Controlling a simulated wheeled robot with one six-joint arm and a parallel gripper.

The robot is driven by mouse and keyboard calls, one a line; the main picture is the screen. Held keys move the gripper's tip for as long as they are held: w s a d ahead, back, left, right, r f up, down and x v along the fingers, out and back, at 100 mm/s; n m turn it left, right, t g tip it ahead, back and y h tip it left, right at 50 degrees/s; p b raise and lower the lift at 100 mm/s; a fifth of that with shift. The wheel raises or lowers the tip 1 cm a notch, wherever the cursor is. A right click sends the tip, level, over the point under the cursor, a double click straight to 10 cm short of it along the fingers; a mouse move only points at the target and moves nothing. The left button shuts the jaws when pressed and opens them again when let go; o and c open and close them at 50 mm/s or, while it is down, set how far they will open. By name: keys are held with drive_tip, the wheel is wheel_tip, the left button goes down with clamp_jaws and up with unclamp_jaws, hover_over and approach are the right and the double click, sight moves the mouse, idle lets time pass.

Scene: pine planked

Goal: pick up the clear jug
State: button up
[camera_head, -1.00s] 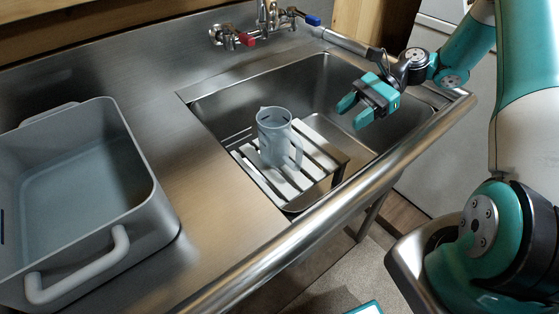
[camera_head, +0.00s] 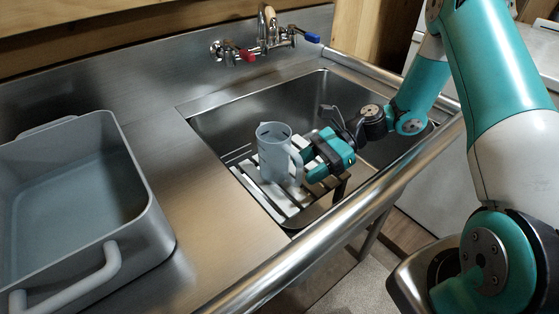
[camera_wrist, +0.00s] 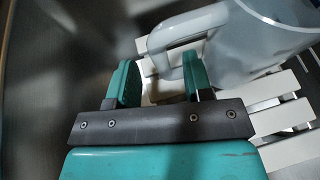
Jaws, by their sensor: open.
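The clear jug (camera_head: 273,153) stands upright on a white slatted rack (camera_head: 257,191) inside the sink, its handle facing right toward my gripper. My gripper (camera_head: 307,162) is just right of the jug at handle height. In the wrist view the open fingers (camera_wrist: 158,80) point toward the jug (camera_wrist: 250,40), with the curved handle (camera_wrist: 180,30) ahead of and partly between the fingertips. The right finger overlaps the handle's lower end in that view. I cannot tell whether it touches. The jug is not gripped.
The steel sink (camera_head: 215,122) walls surround the rack. A tap with red and blue levers (camera_head: 268,35) stands behind. A grey tub (camera_head: 137,176) with handles sits on the left counter. The counter between tub and sink is clear. A rounded front rail (camera_head: 330,222) runs along the edge.

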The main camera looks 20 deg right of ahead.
drive_tip(key=x, duration=0.4)
clamp_jaws()
drive_tip(key=shift+w, duration=0.1)
drive_tip(key=shift+r, duration=0.25)
